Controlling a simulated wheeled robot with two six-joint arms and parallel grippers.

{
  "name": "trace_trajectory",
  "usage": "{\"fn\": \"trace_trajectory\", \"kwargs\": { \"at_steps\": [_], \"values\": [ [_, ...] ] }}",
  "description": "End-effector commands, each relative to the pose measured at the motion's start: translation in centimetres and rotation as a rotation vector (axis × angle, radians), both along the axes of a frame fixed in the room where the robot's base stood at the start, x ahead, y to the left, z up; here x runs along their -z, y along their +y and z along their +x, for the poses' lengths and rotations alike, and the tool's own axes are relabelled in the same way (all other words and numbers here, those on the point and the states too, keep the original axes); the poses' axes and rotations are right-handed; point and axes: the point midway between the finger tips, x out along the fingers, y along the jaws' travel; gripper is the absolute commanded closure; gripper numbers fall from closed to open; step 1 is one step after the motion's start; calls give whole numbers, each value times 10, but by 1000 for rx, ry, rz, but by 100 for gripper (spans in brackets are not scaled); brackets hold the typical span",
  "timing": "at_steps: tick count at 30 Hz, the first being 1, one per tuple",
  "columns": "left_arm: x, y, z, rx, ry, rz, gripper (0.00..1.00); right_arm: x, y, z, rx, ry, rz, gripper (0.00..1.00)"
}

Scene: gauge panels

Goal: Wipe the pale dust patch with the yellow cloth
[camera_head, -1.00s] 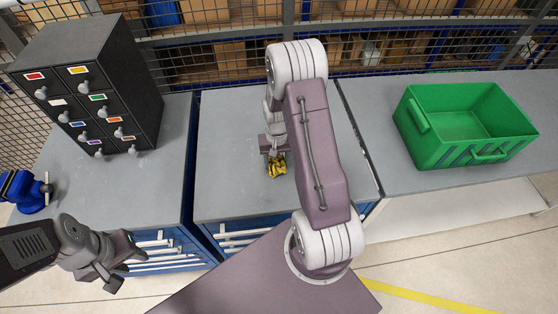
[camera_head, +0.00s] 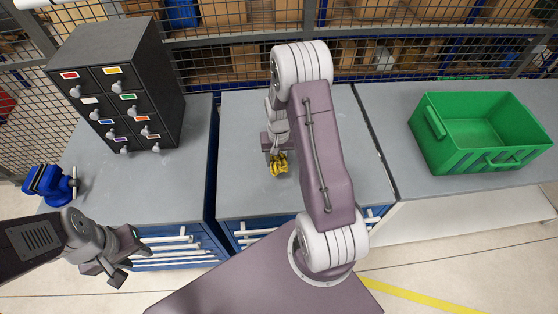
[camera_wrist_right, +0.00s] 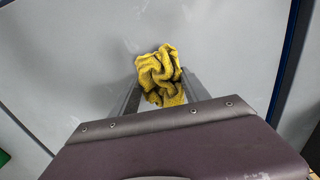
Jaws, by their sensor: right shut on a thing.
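The yellow cloth (camera_head: 278,164) is crumpled and held between the fingertips of my right gripper (camera_head: 273,150), over the grey top of the middle cabinet (camera_head: 240,180). In the right wrist view the cloth (camera_wrist_right: 162,73) bulges out beyond the two fingers. I cannot tell whether it touches the surface. Faint pale smudges (camera_wrist_right: 132,46) show on the grey top beside and above the cloth in that view; no clear outline of a dust patch shows. My left gripper (camera_head: 117,271) is low at the left, away from the cloth, with its finger gap unclear.
A black drawer unit (camera_head: 125,80) and a blue vise (camera_head: 48,184) stand on the left cabinet. A green crate (camera_head: 475,135) stands on the right table. Wire mesh with shelves runs behind. My right arm covers part of the middle top.

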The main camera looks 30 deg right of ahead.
Motion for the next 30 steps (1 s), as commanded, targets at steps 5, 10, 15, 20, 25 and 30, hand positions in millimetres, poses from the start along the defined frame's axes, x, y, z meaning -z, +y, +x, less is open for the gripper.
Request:
{"fn": "trace_trajectory", "kwargs": {
  "at_steps": [5, 10, 15, 20, 25, 30],
  "values": [
    [-19, 0, 0, 0, 0, 0, 64, -21, 0, 2, -2, -2, -1, 90],
    [-32, 0, 0, 0, 0, 0, 64, -36, 1, 4, -4, -3, -1, 90],
    [-43, 0, 0, 0, 0, 0, 64, -49, 1, 5, -5, -2, -1, 90],
    [-44, 0, 0, 0, 0, 0, 64, -51, 1, 6, -5, -1, 0, 90],
    [-43, 0, 0, 0, 0, 0, 64, -50, 1, 6, -5, -1, 0, 90],
    [-43, 0, 0, 0, 0, 0, 64, -50, 3, 1, -34, -1, 0, 90]
  ]
}}
